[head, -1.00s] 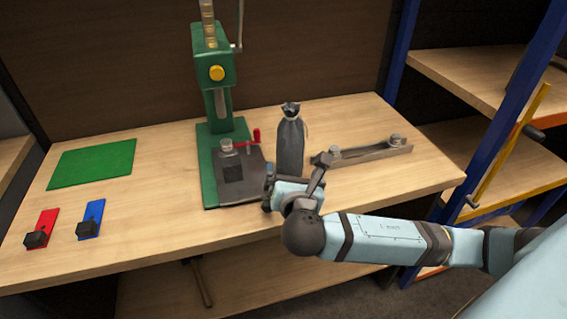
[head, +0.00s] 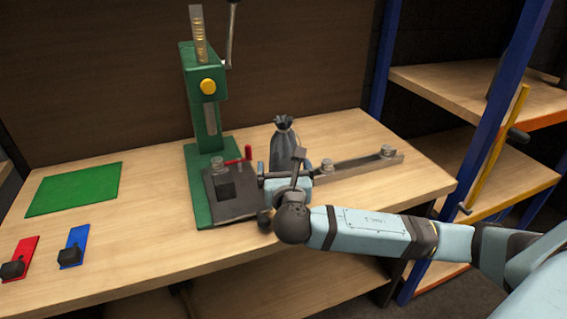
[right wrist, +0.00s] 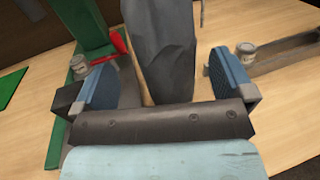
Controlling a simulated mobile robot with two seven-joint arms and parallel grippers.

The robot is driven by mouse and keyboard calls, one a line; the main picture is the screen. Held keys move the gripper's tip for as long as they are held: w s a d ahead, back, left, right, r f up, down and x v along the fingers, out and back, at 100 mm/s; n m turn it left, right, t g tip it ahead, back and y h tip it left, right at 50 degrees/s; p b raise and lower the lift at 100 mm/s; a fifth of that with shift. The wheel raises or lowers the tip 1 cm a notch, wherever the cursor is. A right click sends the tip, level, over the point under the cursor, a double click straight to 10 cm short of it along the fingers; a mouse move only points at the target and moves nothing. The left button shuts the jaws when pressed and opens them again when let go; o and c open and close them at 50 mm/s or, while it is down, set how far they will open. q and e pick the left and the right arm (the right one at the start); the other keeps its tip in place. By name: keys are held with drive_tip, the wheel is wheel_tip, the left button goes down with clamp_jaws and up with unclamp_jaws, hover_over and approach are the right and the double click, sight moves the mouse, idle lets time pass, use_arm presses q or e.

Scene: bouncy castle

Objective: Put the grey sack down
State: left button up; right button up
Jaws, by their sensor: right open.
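The grey sack (head: 284,141) stands upright on the wooden workbench (head: 150,245), its neck tied and gathered at the top. My right gripper (head: 281,172) is low over the bench at the sack's near side and hides its lower part in the head view. In the right wrist view the sack (right wrist: 162,45) rises between the two blue-padded fingers (right wrist: 160,82), which are spread wide with visible gaps on both sides. The sack's base is hidden behind the gripper body. My left gripper is not in view.
A green press (head: 203,120) with a red-handled clamp (head: 238,158) stands close left of the sack. A metal bar with knobs (head: 355,166) lies to the right. A green mat (head: 75,188), red plate (head: 22,255) and blue plate (head: 74,245) lie left. Shelving (head: 480,85) stands right.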

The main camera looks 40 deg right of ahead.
drive_tip(key=b+x, duration=0.1)
drive_tip(key=x, duration=0.4)
drive_tip(key=shift+d, duration=0.3)
drive_tip(key=shift+s, duration=0.1)
drive_tip(key=shift+c, duration=0.5)
drive_tip(key=shift+r, duration=0.1)
drive_tip(key=c, duration=1.4)
